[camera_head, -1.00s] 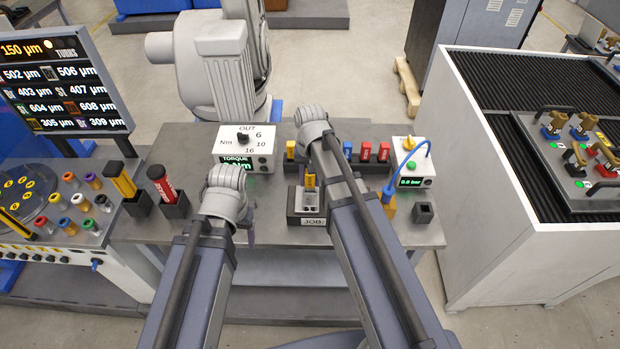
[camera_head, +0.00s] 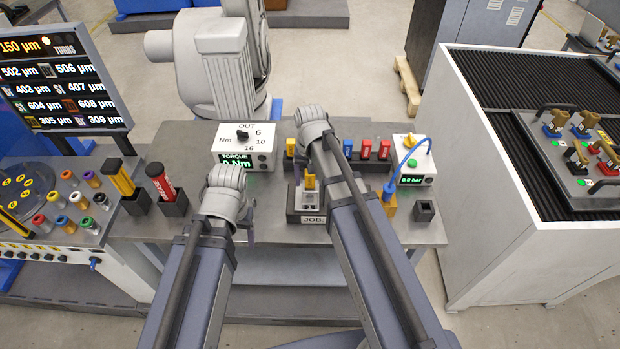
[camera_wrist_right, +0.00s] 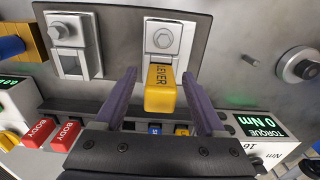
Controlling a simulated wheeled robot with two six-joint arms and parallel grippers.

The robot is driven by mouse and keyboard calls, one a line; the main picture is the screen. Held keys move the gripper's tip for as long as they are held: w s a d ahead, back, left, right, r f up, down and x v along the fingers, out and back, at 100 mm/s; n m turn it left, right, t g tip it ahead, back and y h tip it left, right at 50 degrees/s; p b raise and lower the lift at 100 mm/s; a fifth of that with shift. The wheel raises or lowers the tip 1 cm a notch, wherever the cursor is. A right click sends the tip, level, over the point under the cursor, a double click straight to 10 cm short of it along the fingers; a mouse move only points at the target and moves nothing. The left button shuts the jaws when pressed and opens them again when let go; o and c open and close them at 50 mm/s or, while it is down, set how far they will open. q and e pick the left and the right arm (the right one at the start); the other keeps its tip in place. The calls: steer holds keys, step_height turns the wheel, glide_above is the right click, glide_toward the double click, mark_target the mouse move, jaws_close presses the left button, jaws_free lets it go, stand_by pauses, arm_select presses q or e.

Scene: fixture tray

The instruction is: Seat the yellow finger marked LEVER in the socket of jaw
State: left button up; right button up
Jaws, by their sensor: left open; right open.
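The yellow finger marked LEVER (camera_wrist_right: 162,88) sits against a grey jaw (camera_wrist_right: 168,35) with a bolt on it. I cannot tell how deep it is in the socket. It also shows as a small yellow piece (camera_head: 310,182) above the JOB fixture (camera_head: 312,219) in the head view. My right gripper (camera_wrist_right: 161,72) is open, its two purple fingers on either side of the yellow finger with gaps; in the head view my own arm hides most of it. My left gripper (camera_head: 251,230) is mostly hidden behind its wrist, over the front of the bench, apart from the fixture.
A second jaw (camera_wrist_right: 75,48) stands beside the first. The torque box (camera_head: 246,147) is behind left, a pressure box (camera_head: 414,166) with a blue hose at right. Red blocks (camera_head: 374,150) line the back rack. A small dark socket block (camera_head: 424,211) stands at the front right.

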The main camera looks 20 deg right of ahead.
steer(key=shift+r, duration=0.1)
step_height(320, 180, up, 8)
steer(key=p, duration=0.8)
arm_select(q)
step_height(320, 180, up, 8)
steer(key=shift+f, duration=0.15)
arm_select(e)
steer(key=shift+f, duration=0.2)
